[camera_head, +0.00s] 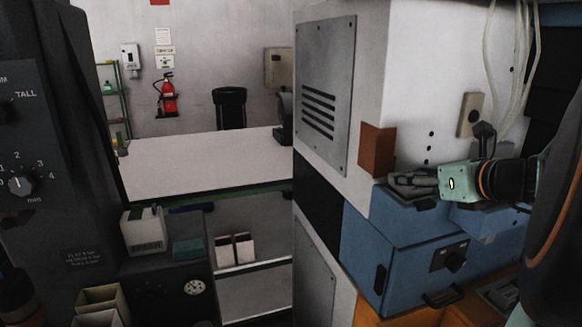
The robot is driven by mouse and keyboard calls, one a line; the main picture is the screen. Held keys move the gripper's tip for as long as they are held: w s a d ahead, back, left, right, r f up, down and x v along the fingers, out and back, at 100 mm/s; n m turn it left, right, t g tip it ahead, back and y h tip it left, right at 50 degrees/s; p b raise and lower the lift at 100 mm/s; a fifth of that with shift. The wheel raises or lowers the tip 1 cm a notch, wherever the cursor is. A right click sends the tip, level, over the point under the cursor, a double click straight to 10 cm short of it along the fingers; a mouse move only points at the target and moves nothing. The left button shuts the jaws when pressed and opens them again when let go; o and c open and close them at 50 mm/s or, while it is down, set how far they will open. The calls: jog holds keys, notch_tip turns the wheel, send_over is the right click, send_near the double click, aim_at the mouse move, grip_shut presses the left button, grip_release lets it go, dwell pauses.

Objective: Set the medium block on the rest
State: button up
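My gripper (398,182) is at the right, pointing left above the blue cabinet (365,255). Its dark fingers are small and seen from the side, so I cannot tell whether they are open or shut. A brown block-like piece (377,150) shows just behind the fingertips against the white cabinet; I cannot tell whether they touch it. A teal block-like piece (188,249) lies on the dark machine at the lower left, beside a white box with a green stripe (143,232). I cannot tell which piece is the medium block, nor identify the rest.
A dark control panel with a dial (22,183) fills the left edge. Open beige bins (102,300) stand at the lower left. A white cabinet with a vent (325,95) stands mid-picture. The white table (205,165) behind is mostly clear. Pale cables (525,50) hang above my arm.

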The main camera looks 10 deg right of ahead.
jog(key=shift+f, duration=0.25)
jog(key=o, duration=1.6)
jog(key=shift+f, duration=0.1)
